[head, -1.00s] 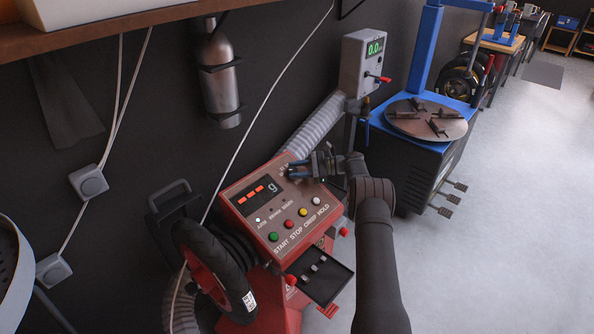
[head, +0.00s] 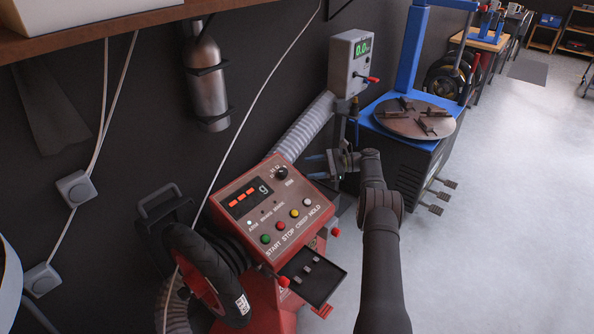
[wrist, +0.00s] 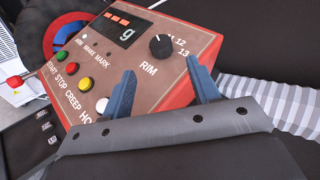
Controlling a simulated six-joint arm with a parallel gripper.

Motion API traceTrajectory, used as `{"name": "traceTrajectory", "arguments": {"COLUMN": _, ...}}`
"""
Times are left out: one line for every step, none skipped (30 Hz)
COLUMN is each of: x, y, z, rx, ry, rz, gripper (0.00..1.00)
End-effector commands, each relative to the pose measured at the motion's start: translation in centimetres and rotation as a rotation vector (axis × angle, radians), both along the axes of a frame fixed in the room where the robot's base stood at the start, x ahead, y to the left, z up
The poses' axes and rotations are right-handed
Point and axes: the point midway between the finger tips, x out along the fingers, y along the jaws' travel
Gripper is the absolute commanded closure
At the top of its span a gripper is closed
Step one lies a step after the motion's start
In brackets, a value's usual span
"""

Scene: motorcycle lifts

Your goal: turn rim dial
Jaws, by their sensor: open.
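The black RIM dial (head: 281,173) sits at the upper right of the red control panel (head: 235,226). In the wrist view the dial (wrist: 161,47) shows whole, with a pale pointer mark and the numbers 12 and 13 near it. My gripper (head: 317,167) is open and empty, just right of the panel in the head view. Its two blue fingers point toward the dial, which is ahead of the fingertips in the wrist view (wrist: 162,72). The fingers appear apart from the dial.
A red display and several coloured buttons share the panel. A small black tray (head: 312,276) juts out below it, and a tyre (head: 205,272) stands at left. A grey hose (head: 305,125) rises behind. A blue tyre changer (head: 418,122) stands to the right.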

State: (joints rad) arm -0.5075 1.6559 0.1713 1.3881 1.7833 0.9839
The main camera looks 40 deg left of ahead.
Motion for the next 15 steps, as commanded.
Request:
{"name": "traceTrajectory", "arguments": {"x": 0.4, "y": -0.4, "z": 0.0, "rx": 0.002, "ry": -0.001, "rz": -0.001, "gripper": 0.45}}
{"name": "traceTrajectory", "arguments": {"x": 0.7, "y": -0.6, "z": 0.0, "rx": 0.002, "ry": -0.001, "rz": -0.001, "gripper": 0.45}}
{"name": "traceTrajectory", "arguments": {"x": 0.9, "y": -0.9, "z": 0.1, "rx": 0.002, "ry": -0.001, "rz": 0.0, "gripper": 0.45}}
{"name": "traceTrajectory", "arguments": {"x": 1.1, "y": -1.1, "z": 0.2, "rx": 0.001, "ry": 0.0, "rz": 0.0, "gripper": 0.45}}
{"name": "traceTrajectory", "arguments": {"x": 1.2, "y": -1.2, "z": 0.2, "rx": 0.002, "ry": -0.001, "rz": 0.001, "gripper": 0.45}}
{"name": "traceTrajectory", "arguments": {"x": 1.4, "y": -1.4, "z": 0.2, "rx": 0.001, "ry": 0.0, "rz": 0.0, "gripper": 0.45}}
{"name": "traceTrajectory", "arguments": {"x": 1.5, "y": -1.5, "z": 0.2, "rx": 0.001, "ry": 0.0, "rz": 0.0, "gripper": 0.45}}
{"name": "traceTrajectory", "arguments": {"x": 1.6, "y": -1.6, "z": 0.3, "rx": 0.001, "ry": 0.0, "rz": 0.0, "gripper": 0.45}}
{"name": "traceTrajectory", "arguments": {"x": 1.7, "y": -1.7, "z": 0.3, "rx": 0.001, "ry": 0.0, "rz": 0.0, "gripper": 0.45}}
{"name": "traceTrajectory", "arguments": {"x": 1.7, "y": -1.8, "z": 0.3, "rx": 0.001, "ry": 0.0, "rz": 0.0, "gripper": 0.45}}
{"name": "traceTrajectory", "arguments": {"x": 1.7, "y": -1.8, "z": 0.3, "rx": 0.0, "ry": 0.001, "rz": 0.001, "gripper": 0.45}}
{"name": "traceTrajectory", "arguments": {"x": 1.8, "y": -1.9, "z": 0.3, "rx": 0.0, "ry": 0.001, "rz": 0.001, "gripper": 0.45}}
{"name": "traceTrajectory", "arguments": {"x": 1.8, "y": -1.9, "z": 0.3, "rx": 0.0, "ry": 0.001, "rz": 0.001, "gripper": 0.45}}
{"name": "traceTrajectory", "arguments": {"x": 1.8, "y": -1.9, "z": 0.3, "rx": 0.0, "ry": 0.001, "rz": 0.001, "gripper": 0.45}}
{"name": "traceTrajectory", "arguments": {"x": 1.8, "y": -1.9, "z": 0.3, "rx": 0.0, "ry": 0.001, "rz": 0.001, "gripper": 0.45}}
